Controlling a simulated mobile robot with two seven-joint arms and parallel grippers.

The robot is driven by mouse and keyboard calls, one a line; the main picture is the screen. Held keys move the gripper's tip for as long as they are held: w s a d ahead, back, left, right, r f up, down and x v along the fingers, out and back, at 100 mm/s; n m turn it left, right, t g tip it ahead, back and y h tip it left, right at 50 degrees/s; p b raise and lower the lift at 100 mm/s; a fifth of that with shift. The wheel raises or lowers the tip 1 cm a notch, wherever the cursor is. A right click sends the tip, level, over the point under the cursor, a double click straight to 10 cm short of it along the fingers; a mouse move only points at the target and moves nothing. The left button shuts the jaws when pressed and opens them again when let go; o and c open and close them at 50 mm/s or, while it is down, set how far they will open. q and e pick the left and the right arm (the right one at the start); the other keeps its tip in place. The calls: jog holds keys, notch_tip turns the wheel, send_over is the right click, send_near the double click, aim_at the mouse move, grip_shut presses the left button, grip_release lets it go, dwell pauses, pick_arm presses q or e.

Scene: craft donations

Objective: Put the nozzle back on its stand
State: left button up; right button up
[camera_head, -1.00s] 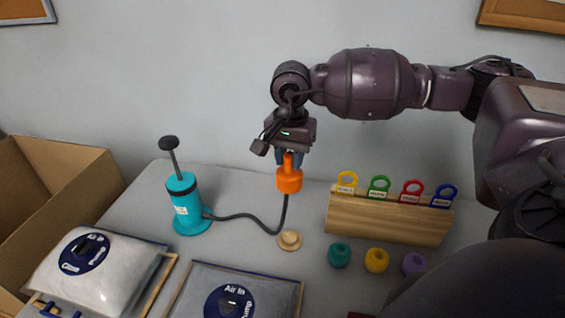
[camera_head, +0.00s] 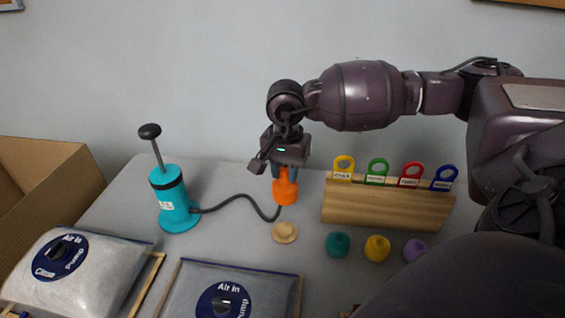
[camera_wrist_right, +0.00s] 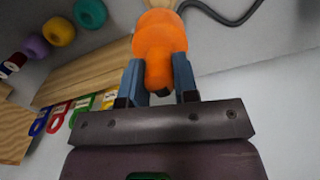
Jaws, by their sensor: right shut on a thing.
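The orange nozzle (camera_head: 285,190) is held upright in my right gripper (camera_head: 285,174), just above and behind the round wooden stand (camera_head: 285,232). In the right wrist view, the blue fingers of the gripper (camera_wrist_right: 158,80) are shut on the neck of the nozzle (camera_wrist_right: 158,48). A bit of the wooden stand (camera_wrist_right: 160,4) shows past the nozzle there. A dark hose (camera_head: 240,199) runs from the nozzle to the teal pump (camera_head: 174,203). My left gripper is not in view.
A wooden rack (camera_head: 385,205) with yellow, green, red and blue tags stands to the right. Clear bags (camera_head: 75,275) lie at front left, near a cardboard box (camera_head: 40,195).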

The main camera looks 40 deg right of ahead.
aim_at(285, 185)
notch_tip(285, 185, down, 2)
jog(key=shift+f+b, duration=0.1)
jog(key=shift+b, duration=0.25)
notch_tip(285, 185, down, 2)
jog(key=shift+f+b, duration=0.2)
jog(key=shift+b, duration=0.35)
notch_tip(285, 185, down, 6)
jog(key=b, duration=0.2)
jog(key=shift+f+b, duration=0.2)
jog(key=shift+b, duration=0.1)
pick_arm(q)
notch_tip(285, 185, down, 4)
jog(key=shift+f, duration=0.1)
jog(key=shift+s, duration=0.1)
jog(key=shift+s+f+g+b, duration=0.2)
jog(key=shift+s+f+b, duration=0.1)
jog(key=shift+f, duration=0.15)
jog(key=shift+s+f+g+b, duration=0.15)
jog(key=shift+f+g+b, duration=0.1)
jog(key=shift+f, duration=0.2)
pick_arm(e)
jog(key=shift+f, duration=1.4)
